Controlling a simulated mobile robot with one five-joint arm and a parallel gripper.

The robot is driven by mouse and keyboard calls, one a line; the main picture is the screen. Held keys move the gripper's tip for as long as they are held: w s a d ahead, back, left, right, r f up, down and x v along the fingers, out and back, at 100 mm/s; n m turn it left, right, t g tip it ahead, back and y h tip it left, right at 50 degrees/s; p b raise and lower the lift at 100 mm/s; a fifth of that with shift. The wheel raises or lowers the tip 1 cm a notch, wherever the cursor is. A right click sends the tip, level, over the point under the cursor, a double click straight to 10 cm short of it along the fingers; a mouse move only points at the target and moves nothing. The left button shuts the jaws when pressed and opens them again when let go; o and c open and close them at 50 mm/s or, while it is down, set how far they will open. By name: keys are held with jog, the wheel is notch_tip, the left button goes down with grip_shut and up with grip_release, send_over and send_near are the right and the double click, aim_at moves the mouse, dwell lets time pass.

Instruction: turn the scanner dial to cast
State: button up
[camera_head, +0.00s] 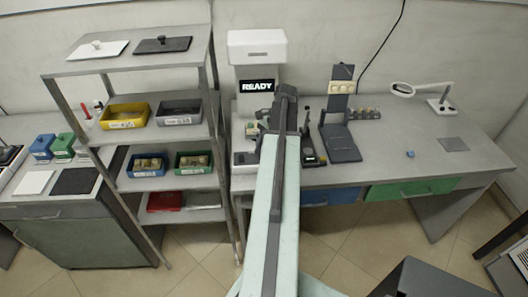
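The scanner (257,50) is most likely the white machine at the back of the desk, left of centre. Its dark screen (258,86) reads "READY". No dial can be made out on it. The lower part of the machine is partly hidden by my arm. My arm reaches up from the bottom of the view to the desk, in front of the machine. My gripper (268,118) is around the arm's far end, close to the machine's lower front. Its fingers are too small and overlapped to read, and any contact cannot be told.
The grey desk (390,165) holds a dark stand (340,140), a magnifier lamp (405,89), a small blue cube (410,154) and a grey plate (453,144). A shelf rack (140,65) with coloured bins stands close on the left. The desk's right front is mostly clear.

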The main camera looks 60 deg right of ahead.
jog(key=p+v, duration=0.6)
jog(key=v, duration=0.1)
jog(key=shift+r+p, duration=0.25)
jog(key=shift+p, duration=0.05)
jog(key=shift+d, duration=0.1)
